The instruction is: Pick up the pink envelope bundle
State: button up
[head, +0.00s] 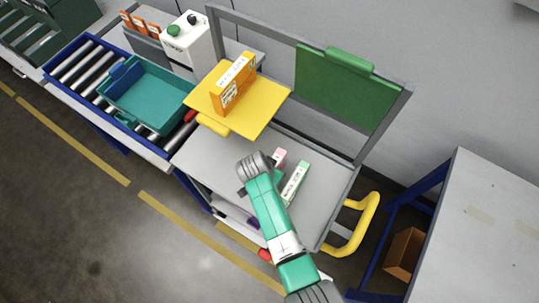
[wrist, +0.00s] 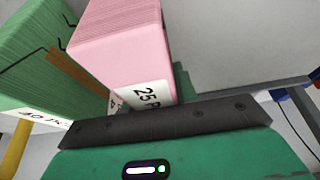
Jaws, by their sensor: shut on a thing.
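The pink envelope bundle (head: 280,155) is at the end of my gripper (head: 272,163), over the grey plotter bed. In the wrist view the pink bundle (wrist: 118,45) is a thick stack of pink sheets with a white label reading "25 P…", close against the dark bar of my gripper. My gripper is shut on it; the fingertips are mostly hidden. A green envelope bundle (head: 297,181) with a white label lies just to the right of the pink one. In the wrist view the green bundle (wrist: 35,60) is on the left. I cannot tell whether the pink bundle is raised.
A yellow platform (head: 262,112) with an orange box (head: 233,84) stands behind my gripper. A grey frame with a green panel (head: 340,92) rises behind the bed (head: 215,165). A teal tray (head: 150,98) is on rollers at left. A yellow handle (head: 352,228) is at right.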

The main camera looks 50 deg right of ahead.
jog(key=shift+r, duration=0.15)
jog(key=shift+r, duration=0.35)
jog(key=v, duration=0.2)
jog(key=shift+a+r, duration=0.1)
jog(key=shift+r, duration=0.25)
jog(key=s+a, duration=0.3)
jog(key=a, duration=1.3)
jog(key=shift+s+a, duration=0.2)
jog(key=shift+a, duration=0.2)
